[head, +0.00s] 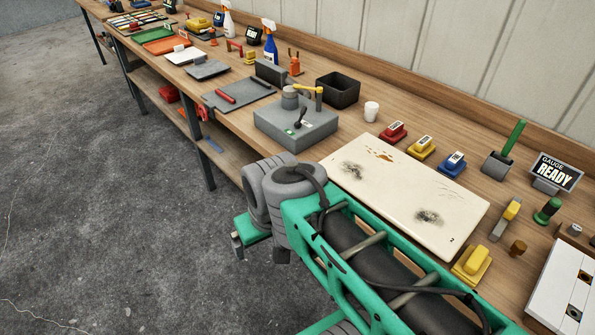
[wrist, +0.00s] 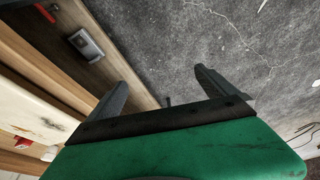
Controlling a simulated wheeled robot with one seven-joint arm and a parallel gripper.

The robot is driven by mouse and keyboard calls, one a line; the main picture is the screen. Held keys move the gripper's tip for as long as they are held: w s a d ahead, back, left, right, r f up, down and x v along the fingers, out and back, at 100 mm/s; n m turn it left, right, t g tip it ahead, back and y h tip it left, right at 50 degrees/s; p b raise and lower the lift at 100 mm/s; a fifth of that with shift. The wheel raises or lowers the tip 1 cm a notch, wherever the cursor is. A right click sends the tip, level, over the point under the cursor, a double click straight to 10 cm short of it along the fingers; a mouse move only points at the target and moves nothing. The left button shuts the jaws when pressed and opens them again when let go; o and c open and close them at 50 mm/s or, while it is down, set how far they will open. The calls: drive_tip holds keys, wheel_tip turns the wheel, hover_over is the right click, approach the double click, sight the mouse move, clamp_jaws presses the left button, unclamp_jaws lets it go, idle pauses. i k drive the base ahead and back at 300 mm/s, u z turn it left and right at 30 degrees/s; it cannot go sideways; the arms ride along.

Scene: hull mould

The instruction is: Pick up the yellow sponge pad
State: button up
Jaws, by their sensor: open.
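A yellow pad (head: 421,147) with a small label on top sits on the bench behind the cream board, between a red pad (head: 393,132) and a blue pad (head: 453,163). A second yellow block (head: 471,264) lies in front, right of the board; I cannot tell for certain which one is the sponge pad. My gripper (wrist: 161,68) is open and empty in the wrist view, its two dark fingers apart over the bench edge and floor. In the head view its end is partly hidden by my arm, off the bench's front edge. No yellow pad shows in the wrist view.
The stained cream board (head: 405,190) lies flat on the bench. A grey fixture with a lever (head: 296,122), a black bin (head: 338,90) and a white cup (head: 371,111) stand behind. A gauge sign (head: 556,172) and white box (head: 566,285) are at right. The floor is clear.

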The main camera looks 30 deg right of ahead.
sight(471, 265)
drive_tip(key=z, duration=2.5)
drive_tip(key=k, duration=0.95)
drive_tip(key=z, duration=1.05)
drive_tip(key=i, duration=0.95)
drive_tip(key=u, duration=2.7)
